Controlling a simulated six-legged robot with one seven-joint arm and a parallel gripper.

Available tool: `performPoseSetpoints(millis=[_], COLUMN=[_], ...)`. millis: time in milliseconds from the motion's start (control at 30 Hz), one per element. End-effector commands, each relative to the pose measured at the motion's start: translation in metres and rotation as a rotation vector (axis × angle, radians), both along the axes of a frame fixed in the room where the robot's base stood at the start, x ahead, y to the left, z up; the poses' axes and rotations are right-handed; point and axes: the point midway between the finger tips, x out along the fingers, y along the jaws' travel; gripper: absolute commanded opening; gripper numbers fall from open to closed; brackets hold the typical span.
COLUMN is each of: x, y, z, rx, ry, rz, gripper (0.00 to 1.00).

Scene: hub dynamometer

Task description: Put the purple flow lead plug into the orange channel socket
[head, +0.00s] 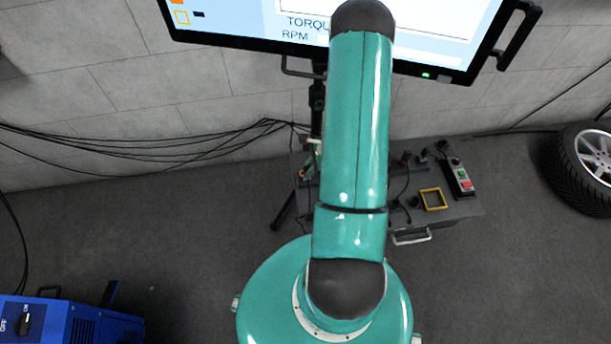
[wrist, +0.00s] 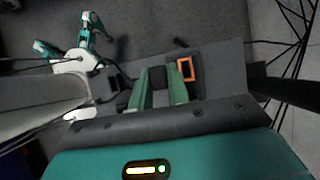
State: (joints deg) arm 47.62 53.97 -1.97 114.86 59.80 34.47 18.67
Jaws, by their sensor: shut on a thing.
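In the wrist view the two green fingers of my gripper (wrist: 158,92) are closed on a dark thing between their tips. Its shape and colour are too unclear to tell whether it is the purple flow lead plug, and I see no purple elsewhere. An orange square frame around a dark opening, the orange channel socket (wrist: 186,69), shows just right of the fingertips on a grey surface. In the head view my teal arm hides my gripper and the middle of the grey case. I cannot make out the orange socket clearly there.
The grey case (head: 455,209) carries a yellow square frame (head: 433,199) and a red-green button box (head: 460,177). A screen (head: 440,40) hangs above; black cables (head: 200,147) run along the wall. A tyre (head: 580,170) stands right and a blue machine (head: 75,322) lower left.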

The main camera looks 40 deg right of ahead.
Motion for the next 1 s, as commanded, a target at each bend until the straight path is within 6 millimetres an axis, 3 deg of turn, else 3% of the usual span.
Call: performPoseSetpoints(millis=[700, 1000], x=[0.031, 0.032], y=[-0.021, -0.022], z=[0.0, 0.0], rx=[-0.001, 0.0], ry=[0.0, 0.0], rz=[0.001, 0.0], gripper=[0.0, 0.0])
